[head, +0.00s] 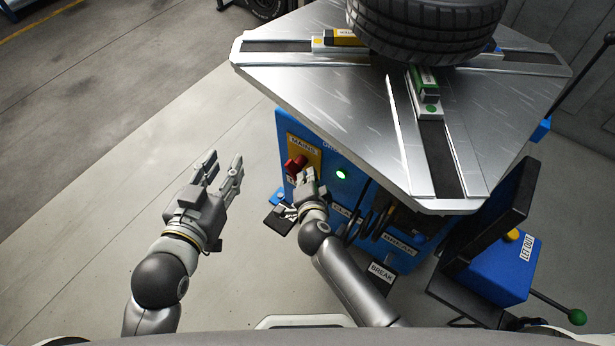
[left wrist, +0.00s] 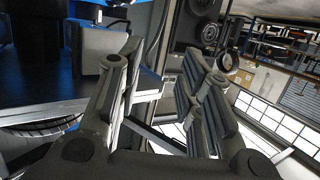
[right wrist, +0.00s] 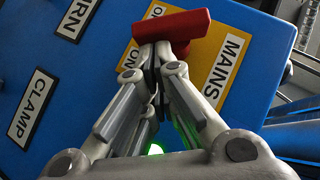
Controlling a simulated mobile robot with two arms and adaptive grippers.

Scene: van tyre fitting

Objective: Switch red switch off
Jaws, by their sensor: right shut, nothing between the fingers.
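The red switch (head: 296,164) sits on a yellow plate labelled MAINS (head: 304,147) on the blue front of the tyre machine. In the right wrist view the red switch (right wrist: 172,28) is a bar lying across the plate, just beyond my fingertips. My right gripper (head: 307,174) is shut with nothing between its fingers, its tips at or very near the switch; I cannot tell whether they touch. My left gripper (head: 226,165) is open and empty, over the floor left of the machine; it also shows in the left wrist view (left wrist: 165,75).
A green light (head: 341,175) glows right of the switch. The steel turntable (head: 300,80) with a tyre (head: 425,30) overhangs the panel. Pedals, one marked BREAK (head: 382,271), are low down. A blue LET OUT box (head: 497,268) stands right. Floor at left is clear.

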